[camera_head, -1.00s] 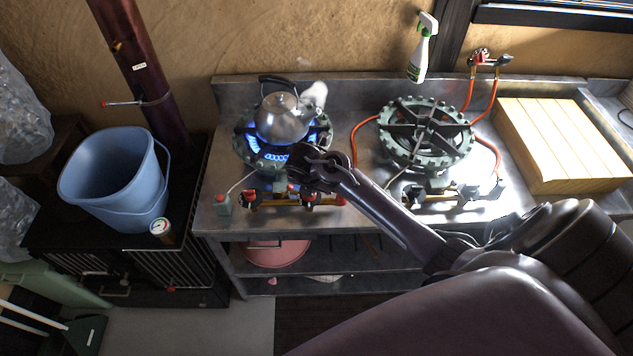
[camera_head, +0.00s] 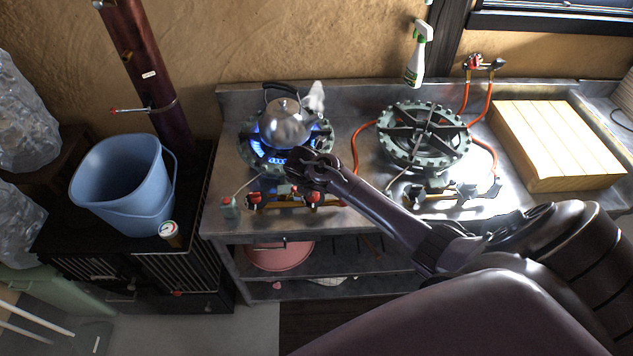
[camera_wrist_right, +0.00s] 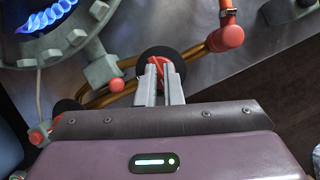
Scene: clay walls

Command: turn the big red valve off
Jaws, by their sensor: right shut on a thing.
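The red valve handle shows in the right wrist view (camera_wrist_right: 159,63), on a round black disc at the brass gas pipe (camera_wrist_right: 192,60). My right gripper (camera_wrist_right: 161,78) is shut on this red handle, its two grey fingers on either side of it. In the head view my right gripper (camera_head: 312,186) reaches down to the front of the left burner (camera_head: 248,158), and its hand hides part of the valve. Blue flame (camera_head: 247,150) burns there under a steel kettle (camera_head: 285,127). My left gripper is not in view.
A second, unlit burner (camera_head: 424,137) stands to the right with orange hoses (camera_head: 363,142). A wooden board (camera_head: 555,145) lies further right. A blue bucket (camera_head: 120,180) and a small gauge (camera_head: 168,229) are on a black stove at the left. A spray bottle (camera_head: 417,60) is at the back.

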